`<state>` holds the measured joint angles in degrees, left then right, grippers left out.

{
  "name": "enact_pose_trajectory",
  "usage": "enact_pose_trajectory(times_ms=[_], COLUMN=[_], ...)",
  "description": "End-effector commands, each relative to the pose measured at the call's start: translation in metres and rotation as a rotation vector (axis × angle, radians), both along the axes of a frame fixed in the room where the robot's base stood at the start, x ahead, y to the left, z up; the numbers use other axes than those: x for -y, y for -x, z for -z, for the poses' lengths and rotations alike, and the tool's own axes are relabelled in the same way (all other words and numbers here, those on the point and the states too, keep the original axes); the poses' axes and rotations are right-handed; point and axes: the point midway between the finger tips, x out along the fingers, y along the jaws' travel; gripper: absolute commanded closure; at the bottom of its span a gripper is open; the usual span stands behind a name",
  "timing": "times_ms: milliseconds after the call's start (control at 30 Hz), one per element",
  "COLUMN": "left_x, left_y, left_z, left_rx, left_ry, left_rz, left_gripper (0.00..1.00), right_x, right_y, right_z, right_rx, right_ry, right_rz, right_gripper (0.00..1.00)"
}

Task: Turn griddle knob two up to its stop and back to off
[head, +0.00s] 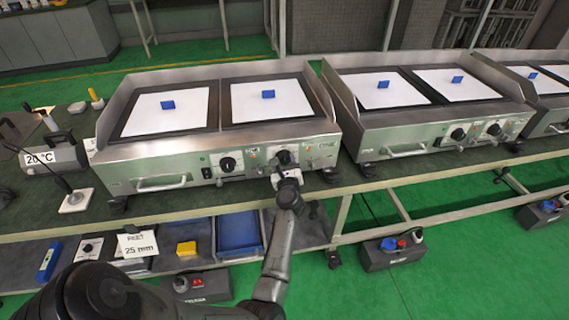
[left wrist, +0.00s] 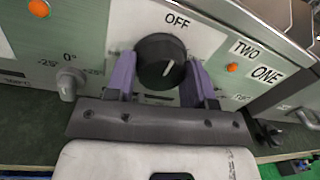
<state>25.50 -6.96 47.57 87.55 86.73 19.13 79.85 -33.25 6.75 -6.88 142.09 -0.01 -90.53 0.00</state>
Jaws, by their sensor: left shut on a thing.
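The near griddle (head: 150,165) has two black knobs on its front panel. The right-hand knob (head: 284,157) shows large in the left wrist view (left wrist: 160,61), below an OFF label (left wrist: 177,20) and beside labels reading TWO and ONE (left wrist: 255,62). A short white mark on its face slants slightly off vertical. My left gripper (left wrist: 160,80) is shut on this knob, with a purple finger on each side; in the head view the gripper (head: 286,176) partly covers the panel below the knob. The left-hand knob (head: 228,164) stands free. My right gripper is not in view.
Orange lamps (left wrist: 232,68) and a small grey knob (left wrist: 68,84) sit near the held knob. A handle (head: 161,184) juts out at the panel's left. A second griddle (head: 430,145) stands to the right. A lower shelf holds a blue tray (head: 239,233).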

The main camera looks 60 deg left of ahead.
Motion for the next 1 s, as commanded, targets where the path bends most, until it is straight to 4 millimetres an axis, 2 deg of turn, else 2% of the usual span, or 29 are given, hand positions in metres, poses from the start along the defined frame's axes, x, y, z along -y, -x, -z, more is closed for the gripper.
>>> enact_pose_trajectory(times_ms=[233, 267, 500, 1000], left_x=[0.0002, 0.0002, 0.0001, -0.0001], left_y=[-0.0001, -0.0001, 0.0000, 0.0000], left_z=[0.0007, 0.0007, 0.0004, -0.0011], left_rx=[0.003, 0.003, 0.001, -0.013], left_ry=[0.003, 0.003, 0.002, -0.004], left_rz=[0.001, 0.001, 0.000, 0.001], left_gripper=[0.75, 0.50, 0.27, 0.26], right_x=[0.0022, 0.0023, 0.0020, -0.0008], right_y=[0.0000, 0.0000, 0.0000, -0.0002], right_z=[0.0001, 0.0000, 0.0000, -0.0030], right_rx=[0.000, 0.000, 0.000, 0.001], right_ry=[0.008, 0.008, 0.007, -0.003], right_rz=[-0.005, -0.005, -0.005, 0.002], right_gripper=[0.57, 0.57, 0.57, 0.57])
